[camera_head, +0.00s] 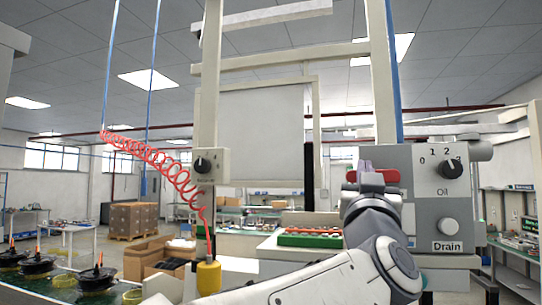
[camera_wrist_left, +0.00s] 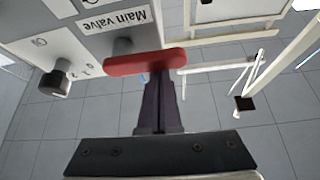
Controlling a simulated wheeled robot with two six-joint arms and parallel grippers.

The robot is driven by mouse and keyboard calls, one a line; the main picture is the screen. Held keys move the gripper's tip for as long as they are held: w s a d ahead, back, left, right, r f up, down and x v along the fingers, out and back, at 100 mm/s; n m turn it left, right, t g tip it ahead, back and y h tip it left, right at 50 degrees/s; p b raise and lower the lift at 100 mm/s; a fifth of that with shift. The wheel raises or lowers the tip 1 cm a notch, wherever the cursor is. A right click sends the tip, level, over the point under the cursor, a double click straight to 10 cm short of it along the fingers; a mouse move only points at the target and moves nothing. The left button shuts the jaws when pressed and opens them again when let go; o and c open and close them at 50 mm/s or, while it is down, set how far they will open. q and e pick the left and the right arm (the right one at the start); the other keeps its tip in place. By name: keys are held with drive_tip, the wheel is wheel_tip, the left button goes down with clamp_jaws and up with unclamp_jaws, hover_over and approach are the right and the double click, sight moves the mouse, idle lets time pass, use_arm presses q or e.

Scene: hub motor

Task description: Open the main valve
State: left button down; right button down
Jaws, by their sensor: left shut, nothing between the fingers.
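The main valve's red handle (camera_head: 390,177) is at the upper left of the grey control panel (camera_head: 428,200), partly hidden behind my left gripper in the head view. In the left wrist view the red handle (camera_wrist_left: 145,62) is a bar lying across the picture, beside the "Main valve" label (camera_wrist_left: 114,20). My left gripper (camera_head: 366,167) is shut and empty. Its fingertips (camera_wrist_left: 159,80) show right at the handle's edge in the wrist view; I cannot tell whether they touch it. The right gripper is not in view.
The panel also carries a black dial (camera_head: 450,168) numbered 0, 1, 2 and a grey Drain knob (camera_head: 447,227). A smaller box with a black knob (camera_head: 208,162) is on a post to the left. A red coiled hose (camera_head: 150,152) hangs beside it, above a yellow tool (camera_head: 208,276).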

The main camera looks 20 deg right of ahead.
use_arm(q)
wheel_tip(320, 180, up, 4)
drive_tip(key=r+p, duration=0.1)
drive_tip(key=p, duration=0.3)
drive_tip(key=b+v, duration=0.7)
drive_tip(key=v, duration=0.4)
drive_tip(key=shift+d+f, duration=0.25)
drive_tip(key=shift+f, duration=0.15)
drive_tip(key=shift+s, duration=0.1)
